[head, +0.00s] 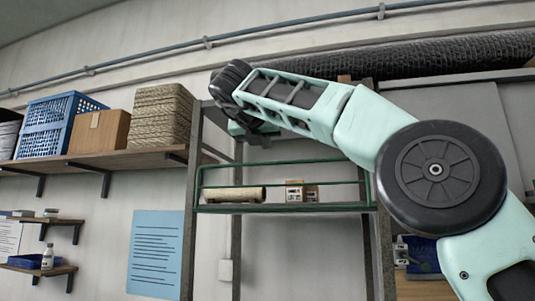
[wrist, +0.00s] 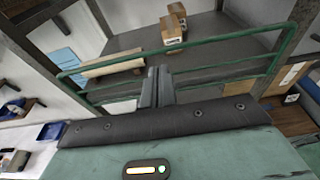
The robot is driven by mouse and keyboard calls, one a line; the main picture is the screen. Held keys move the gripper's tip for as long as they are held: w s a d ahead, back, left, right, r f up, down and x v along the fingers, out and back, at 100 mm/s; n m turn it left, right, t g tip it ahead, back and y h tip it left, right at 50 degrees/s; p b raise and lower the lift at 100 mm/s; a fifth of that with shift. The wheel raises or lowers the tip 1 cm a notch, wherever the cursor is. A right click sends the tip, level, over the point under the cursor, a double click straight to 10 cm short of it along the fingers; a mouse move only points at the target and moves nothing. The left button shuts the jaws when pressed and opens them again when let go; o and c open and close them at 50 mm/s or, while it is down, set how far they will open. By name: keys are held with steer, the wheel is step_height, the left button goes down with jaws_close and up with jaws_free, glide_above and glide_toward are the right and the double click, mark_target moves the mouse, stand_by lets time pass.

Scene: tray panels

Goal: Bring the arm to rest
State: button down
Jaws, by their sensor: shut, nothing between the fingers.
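My arm (head: 365,125) is raised, reaching from the lower right to the upper left in the head view. Its far end is in front of the upper part of a metal rack. My gripper (wrist: 157,72) is shut and empty in the wrist view, with its two dark fingers together. The fingers point toward the green-railed rack shelf (head: 280,209), which also shows in the wrist view (wrist: 215,45). In the head view the fingers are mostly hidden behind the wrist.
A beige roll (head: 234,194) and small brown boxes (head: 295,191) sit on the railed shelf. At left, a wooden shelf (head: 75,158) holds a blue crate (head: 50,122), a cardboard box (head: 98,131) and a woven basket (head: 160,117). A rack post (head: 190,200) stands near my wrist.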

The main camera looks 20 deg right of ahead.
steer(key=s+a+r, duration=0.2)
steer(key=s, duration=0.1)
steer(key=shift+s+a+r, duration=0.2)
steer(key=shift+r, duration=0.2)
